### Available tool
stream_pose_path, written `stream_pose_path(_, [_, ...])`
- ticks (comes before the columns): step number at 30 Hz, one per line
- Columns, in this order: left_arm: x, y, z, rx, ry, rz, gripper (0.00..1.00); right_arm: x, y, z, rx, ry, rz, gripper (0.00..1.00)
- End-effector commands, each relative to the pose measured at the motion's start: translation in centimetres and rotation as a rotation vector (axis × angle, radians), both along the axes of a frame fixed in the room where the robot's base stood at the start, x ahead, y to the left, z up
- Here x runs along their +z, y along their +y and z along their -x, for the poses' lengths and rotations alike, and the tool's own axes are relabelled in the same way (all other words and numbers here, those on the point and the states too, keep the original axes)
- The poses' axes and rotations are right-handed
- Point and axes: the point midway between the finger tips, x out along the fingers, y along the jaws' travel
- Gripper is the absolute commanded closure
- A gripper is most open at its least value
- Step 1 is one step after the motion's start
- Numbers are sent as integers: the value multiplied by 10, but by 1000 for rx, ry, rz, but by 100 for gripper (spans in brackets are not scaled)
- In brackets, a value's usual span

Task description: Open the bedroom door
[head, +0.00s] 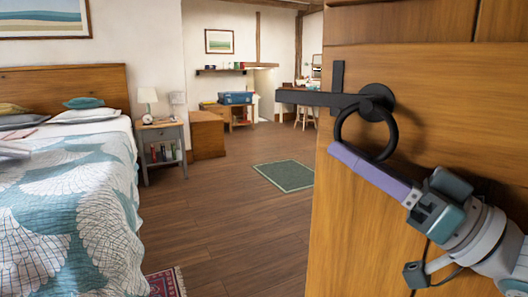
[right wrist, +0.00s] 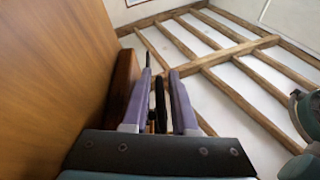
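The wooden bedroom door (head: 430,85) fills the right of the head view, and its brown face runs along the left of the right wrist view (right wrist: 45,70). Its free edge stands clear of any frame that I can see. A black latch bar (head: 320,98) sticks out past that edge. A black ring handle (head: 340,125) hangs from a round plate. My right gripper (head: 350,160) is at the ring's lower part. In the right wrist view, its purple fingers (right wrist: 160,85) are close together with the dark ring (right wrist: 160,105) between them. My left gripper is not in view.
Wood floor (head: 220,220) lies open left of the door, with a green rug (head: 285,175) farther back. A bed (head: 70,200), a nightstand (head: 162,150) and a wooden chest (head: 207,135) stand at the left. A patterned rug (head: 165,283) lies at the bottom.

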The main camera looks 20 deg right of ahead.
Motion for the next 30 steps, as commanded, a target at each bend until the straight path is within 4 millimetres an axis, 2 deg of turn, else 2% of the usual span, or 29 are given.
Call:
stream_pose_path(4, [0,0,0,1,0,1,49,0,0,0,0,0,-1,75])
stream_pose_path(11, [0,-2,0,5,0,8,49,0,0,0,0,0,-1,100])
stream_pose_path(30, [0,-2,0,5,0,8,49,0,0,0,0,0,-1,100])
